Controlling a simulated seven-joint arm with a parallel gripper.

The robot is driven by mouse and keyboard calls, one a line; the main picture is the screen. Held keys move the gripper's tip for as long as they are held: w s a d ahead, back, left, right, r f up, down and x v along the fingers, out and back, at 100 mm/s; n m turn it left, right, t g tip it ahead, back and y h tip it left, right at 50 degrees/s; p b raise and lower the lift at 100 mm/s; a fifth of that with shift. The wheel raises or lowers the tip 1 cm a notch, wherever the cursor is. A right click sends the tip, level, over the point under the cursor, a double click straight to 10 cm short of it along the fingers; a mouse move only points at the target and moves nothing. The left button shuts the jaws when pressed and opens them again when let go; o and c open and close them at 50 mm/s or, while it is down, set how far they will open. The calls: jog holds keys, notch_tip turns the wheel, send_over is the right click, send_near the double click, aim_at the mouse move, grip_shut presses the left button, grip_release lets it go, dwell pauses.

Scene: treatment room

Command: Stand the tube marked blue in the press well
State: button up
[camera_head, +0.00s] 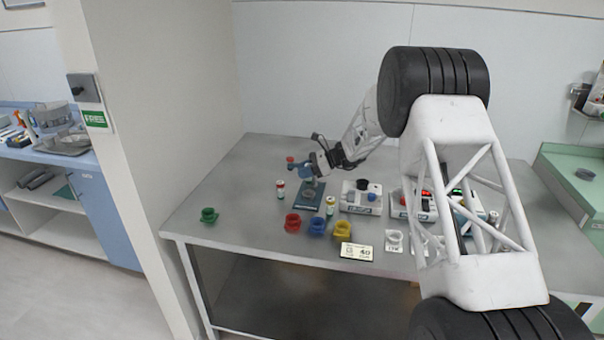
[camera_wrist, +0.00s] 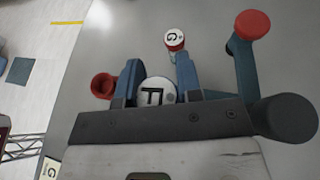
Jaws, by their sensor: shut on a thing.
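In the wrist view my gripper (camera_wrist: 158,75) has its two blue fingers on either side of a tube with a round white cap lettered F (camera_wrist: 153,93), and it is shut on this tube. Its coloured mark is not readable. In the head view my gripper (camera_head: 313,170) is small, above the blue press (camera_head: 308,196) at the back left of the table. The press lever with a red knob (camera_head: 290,160) also shows in the wrist view (camera_wrist: 252,25). The well is hidden below the tube, so I cannot tell whether the tube is in it.
A red-marked tube (camera_head: 280,188), its cap lettered G in the wrist view (camera_wrist: 174,38), stands left of the press. Another tube (camera_head: 330,206) stands to the right. Green (camera_head: 208,215), red (camera_head: 292,223), blue (camera_head: 317,227) and yellow (camera_head: 343,230) holders sit in front. Devices (camera_head: 360,204) stand right.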

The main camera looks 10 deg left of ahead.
jog(key=shift+f, duration=0.15)
jog(key=shift+f, duration=2.7)
jog(key=shift+f, duration=0.6)
jog(key=o, duration=0.6)
jog(key=shift+d, duration=0.1)
jog(key=shift+v, duration=5.4)
jog(key=shift+r, duration=0.1)
